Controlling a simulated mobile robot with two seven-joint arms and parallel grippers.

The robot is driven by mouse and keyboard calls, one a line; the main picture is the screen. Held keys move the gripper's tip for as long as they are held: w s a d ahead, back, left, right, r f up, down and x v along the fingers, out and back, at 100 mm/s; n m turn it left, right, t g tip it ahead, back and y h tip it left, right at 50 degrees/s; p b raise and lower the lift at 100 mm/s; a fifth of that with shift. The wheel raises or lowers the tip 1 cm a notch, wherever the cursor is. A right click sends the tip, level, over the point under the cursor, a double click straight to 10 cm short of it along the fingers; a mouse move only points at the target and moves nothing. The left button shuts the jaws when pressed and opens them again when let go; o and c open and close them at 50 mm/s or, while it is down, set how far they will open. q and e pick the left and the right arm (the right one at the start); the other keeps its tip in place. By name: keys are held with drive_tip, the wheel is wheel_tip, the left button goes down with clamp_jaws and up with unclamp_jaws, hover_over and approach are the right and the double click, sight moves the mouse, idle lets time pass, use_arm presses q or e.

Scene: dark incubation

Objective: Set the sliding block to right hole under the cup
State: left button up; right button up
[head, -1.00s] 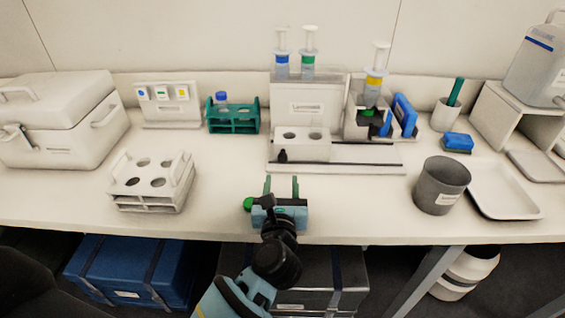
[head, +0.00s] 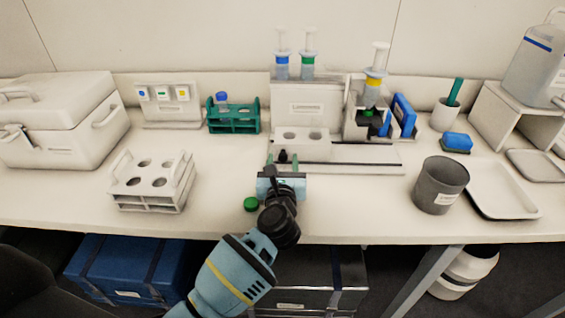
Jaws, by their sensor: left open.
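The sliding block (head: 312,147) is a white block with two holes in its top. It sits on the pale rail base (head: 360,167) in front of the left half of the labelled device. A small black knob (head: 283,156) is at its front left. My left gripper (head: 282,164) is open and empty just in front of the block, its green fingers on either side of the knob, apart from it as far as I can tell. A syringe with a yellow ring (head: 373,81) stands in the device's right bay, right of the block. I cannot tell which part there is the cup.
A green cap (head: 251,204) lies on the bench left of my gripper. A grey beaker (head: 440,185) and a white tray (head: 499,190) stand at right. A white rack (head: 150,200) and a green rack (head: 234,122) stand at left. The rail right of the block is clear.

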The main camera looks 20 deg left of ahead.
use_arm(q)
drive_tip(key=shift+c, duration=0.4)
use_arm(e)
drive_tip(key=shift+w, duration=0.1)
use_arm(q)
clamp_jaws()
